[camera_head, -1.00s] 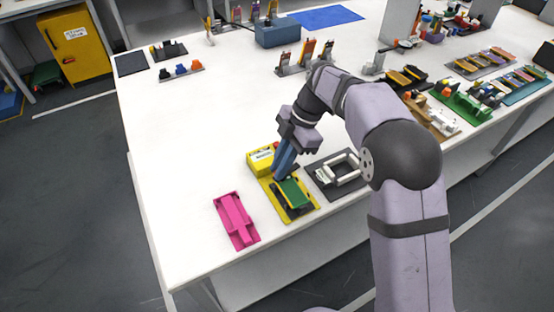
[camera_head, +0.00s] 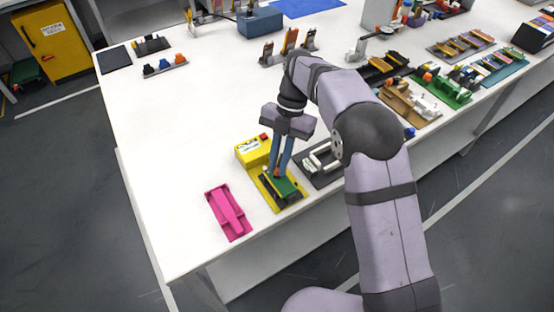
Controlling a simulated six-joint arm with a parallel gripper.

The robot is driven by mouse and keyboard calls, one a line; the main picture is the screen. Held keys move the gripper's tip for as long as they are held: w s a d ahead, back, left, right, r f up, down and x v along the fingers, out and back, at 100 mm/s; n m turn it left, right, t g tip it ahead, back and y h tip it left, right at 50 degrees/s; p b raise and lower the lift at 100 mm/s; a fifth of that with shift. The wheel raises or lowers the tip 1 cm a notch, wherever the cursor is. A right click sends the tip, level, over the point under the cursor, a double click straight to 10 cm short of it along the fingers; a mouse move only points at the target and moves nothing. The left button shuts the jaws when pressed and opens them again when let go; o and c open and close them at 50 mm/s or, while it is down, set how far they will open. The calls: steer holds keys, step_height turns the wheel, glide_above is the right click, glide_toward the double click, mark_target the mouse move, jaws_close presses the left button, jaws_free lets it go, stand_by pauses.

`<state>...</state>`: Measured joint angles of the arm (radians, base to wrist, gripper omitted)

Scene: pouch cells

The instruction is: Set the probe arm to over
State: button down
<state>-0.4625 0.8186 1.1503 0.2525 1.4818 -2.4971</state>
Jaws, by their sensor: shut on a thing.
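A yellow tester (camera_head: 249,157) stands near the front edge of the white table, with a pale label and a red button on its box. A green block (camera_head: 288,189) lies on its yellow base, with dark parts along its sides. My gripper (camera_head: 277,173) points down over the rear of the green block. Its two blue fingers are shut on a small orange piece at their tips, which seems to be part of the probe arm. The rest of the probe arm is too small and hidden by the fingers to make out.
A pink tray (camera_head: 229,212) lies left of the tester. A dark plate with a white frame (camera_head: 316,159) lies close on the right, partly behind my arm. Racks of coloured parts fill the table's right side. The table's middle left is clear.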

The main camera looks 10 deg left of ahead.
stand_by(0.3)
steer(key=c, duration=1.7)
jaws_free()
steer(key=shift+w+r, duration=0.1)
steer(key=shift+v, duration=3.55)
